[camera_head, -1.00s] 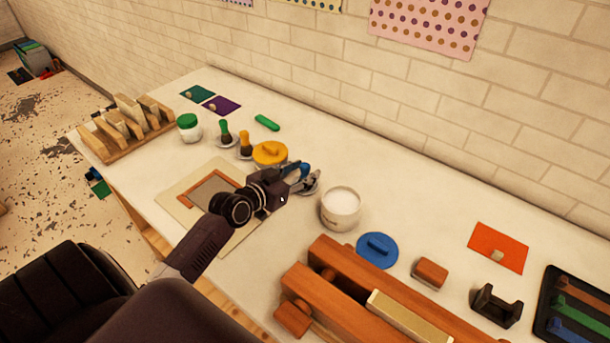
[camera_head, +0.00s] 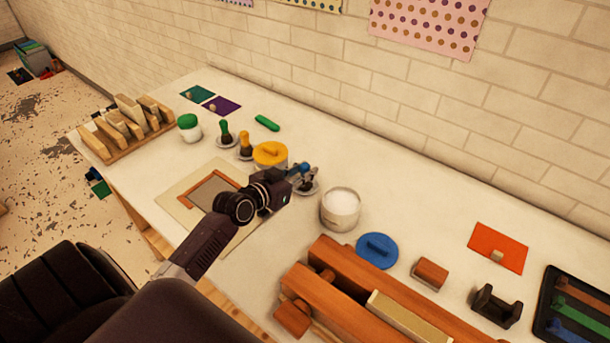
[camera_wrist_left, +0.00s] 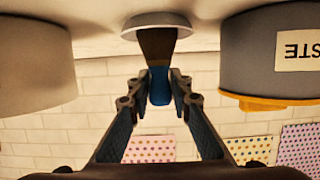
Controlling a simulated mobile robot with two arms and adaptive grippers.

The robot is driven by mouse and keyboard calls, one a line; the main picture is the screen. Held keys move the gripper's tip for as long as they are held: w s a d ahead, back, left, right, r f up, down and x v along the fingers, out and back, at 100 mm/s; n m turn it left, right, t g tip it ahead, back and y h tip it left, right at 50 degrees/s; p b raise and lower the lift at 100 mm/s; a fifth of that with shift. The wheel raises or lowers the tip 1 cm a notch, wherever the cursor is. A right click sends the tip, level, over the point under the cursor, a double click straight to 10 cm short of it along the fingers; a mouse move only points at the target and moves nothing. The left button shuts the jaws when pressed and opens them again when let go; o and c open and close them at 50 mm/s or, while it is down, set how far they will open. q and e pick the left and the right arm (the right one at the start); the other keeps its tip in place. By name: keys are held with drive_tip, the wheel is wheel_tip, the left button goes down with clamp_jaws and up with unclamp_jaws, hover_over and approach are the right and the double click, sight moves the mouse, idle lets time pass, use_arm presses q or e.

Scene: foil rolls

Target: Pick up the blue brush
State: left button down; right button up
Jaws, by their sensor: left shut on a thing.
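The blue brush (camera_head: 304,168) stands upright, its dark bristles down on a small grey dish (camera_head: 309,189). My left gripper (camera_head: 302,174) is around the brush's blue handle and shut on it. In the left wrist view, which is upside down, the handle (camera_wrist_left: 158,86) sits between the two fingers (camera_wrist_left: 161,92) and the bristles meet the dish (camera_wrist_left: 150,19). The gripper partly hides the brush and dish in the head view. My right gripper is not in view.
A yellow-lidded jar (camera_head: 270,154) stands close left of the brush and an open white jar (camera_head: 341,209) close right. Green (camera_head: 225,134) and yellow (camera_head: 245,145) brushes stand farther left. A blue lid (camera_head: 377,250) and wooden press (camera_head: 345,285) lie nearer. The table behind is clear.

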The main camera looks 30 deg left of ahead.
use_arm(q)
drive_tip(key=shift+r, duration=0.15)
wheel_tip(320, 180, up, 20)
drive_tip(key=b, duration=0.1)
idle(2.1)
